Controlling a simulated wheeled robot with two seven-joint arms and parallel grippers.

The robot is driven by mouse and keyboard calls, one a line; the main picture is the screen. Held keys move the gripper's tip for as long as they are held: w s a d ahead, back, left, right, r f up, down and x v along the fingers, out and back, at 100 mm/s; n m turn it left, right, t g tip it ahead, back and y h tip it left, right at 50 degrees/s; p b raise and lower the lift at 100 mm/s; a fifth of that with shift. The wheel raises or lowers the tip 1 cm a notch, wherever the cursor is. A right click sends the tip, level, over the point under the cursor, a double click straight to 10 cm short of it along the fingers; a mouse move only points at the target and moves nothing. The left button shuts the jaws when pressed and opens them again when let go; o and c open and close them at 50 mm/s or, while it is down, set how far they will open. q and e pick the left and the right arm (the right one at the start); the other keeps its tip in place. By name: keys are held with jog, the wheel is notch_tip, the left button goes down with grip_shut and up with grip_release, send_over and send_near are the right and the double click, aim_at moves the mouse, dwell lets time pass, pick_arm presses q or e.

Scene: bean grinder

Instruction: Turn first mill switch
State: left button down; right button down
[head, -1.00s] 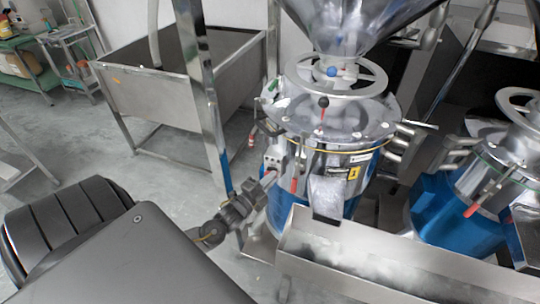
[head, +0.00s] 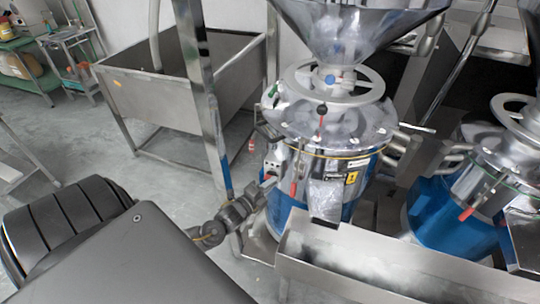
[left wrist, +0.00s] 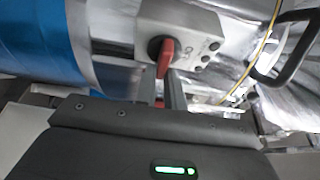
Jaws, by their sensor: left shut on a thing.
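A red switch knob (left wrist: 166,55) sticks out of a dark round base on the box. My left gripper (head: 264,186) is at the box, shut on the red knob. In the left wrist view its fingers (left wrist: 163,88) stand on both sides of the knob's lower end. My right gripper is not in view.
A second mill (head: 480,180) stands at the right. A long metal trough (head: 390,270) runs in front of both mills. A steel tank (head: 170,95) on legs stands at the back left. A steel post (head: 205,100) rises behind my left arm.

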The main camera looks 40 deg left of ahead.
pick_arm(q)
jog(key=c, duration=1.5)
grip_release()
jog(key=shift+s, duration=0.1)
jog(key=shift+s+a+b, duration=0.15)
jog(key=shift+s+b, duration=0.45)
jog(key=shift+s, duration=2.05)
jog(key=shift+s+a+b, duration=0.15)
jog(key=shift+s+b, duration=0.4)
jog(key=shift+s, duration=2.1)
